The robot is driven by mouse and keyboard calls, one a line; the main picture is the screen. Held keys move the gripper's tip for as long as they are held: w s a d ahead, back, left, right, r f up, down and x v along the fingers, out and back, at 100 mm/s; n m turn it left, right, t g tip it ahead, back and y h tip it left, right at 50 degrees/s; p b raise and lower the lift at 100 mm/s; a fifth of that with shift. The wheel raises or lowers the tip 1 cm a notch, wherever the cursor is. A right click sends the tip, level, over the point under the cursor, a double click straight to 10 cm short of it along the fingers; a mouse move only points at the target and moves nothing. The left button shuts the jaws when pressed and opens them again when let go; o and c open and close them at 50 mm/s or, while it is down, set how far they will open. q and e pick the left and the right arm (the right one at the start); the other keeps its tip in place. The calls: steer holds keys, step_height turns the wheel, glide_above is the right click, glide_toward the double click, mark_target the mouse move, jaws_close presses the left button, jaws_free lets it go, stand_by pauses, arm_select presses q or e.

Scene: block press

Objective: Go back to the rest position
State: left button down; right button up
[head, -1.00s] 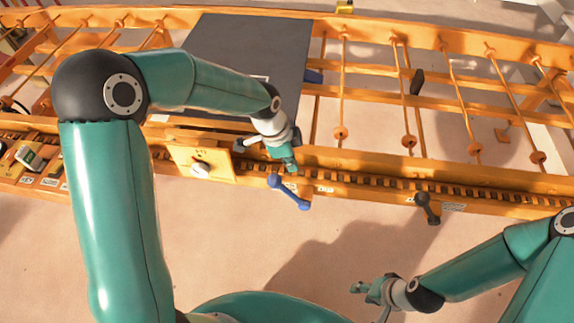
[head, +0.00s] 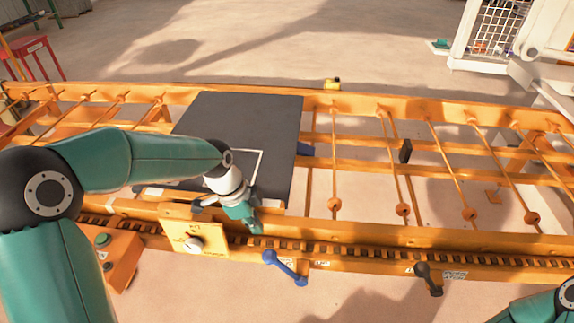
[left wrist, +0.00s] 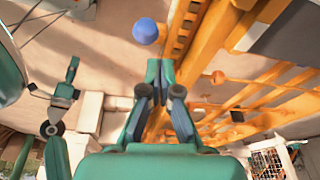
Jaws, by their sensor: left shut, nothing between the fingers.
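My left gripper (head: 250,222) is over the near orange rail, at the front edge of the dark plate. Its fingers also show in the left wrist view (left wrist: 160,72), shut together with nothing between them. The blue lever (head: 285,268) is on the front of the rail, just right of and below the gripper, apart from it. Its round blue knob (left wrist: 145,31) shows ahead of the fingers in the left wrist view. My right gripper (left wrist: 70,75) shows small at the left of that view; its opening is too small to judge. In the head view only part of the right arm shows at the lower right.
A dark plate (head: 240,115) lies on the orange roller frame (head: 370,233). A panel with a white knob (head: 193,245) and a box with a green button (head: 103,239) are at left. A black lever (head: 428,280) is at right. A white cage (head: 490,38) stands far right.

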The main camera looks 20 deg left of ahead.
arm_select(q)
steer(key=s+d+f+n+p, duration=0.3)
steer(key=s+d+f+n, duration=0.2)
steer(key=s+f+n, duration=0.3)
steer(key=s+d+f+n+g+h+p, duration=0.1)
steer(key=s+d+f+n+p, duration=0.3)
steer(key=s+f+n, duration=0.3)
step_height(320, 180, down, 3)
steer(key=shift+s+d+f+n, duration=0.1)
steer(key=shift+s+d+n, duration=0.4)
steer(key=shift+s, duration=0.7)
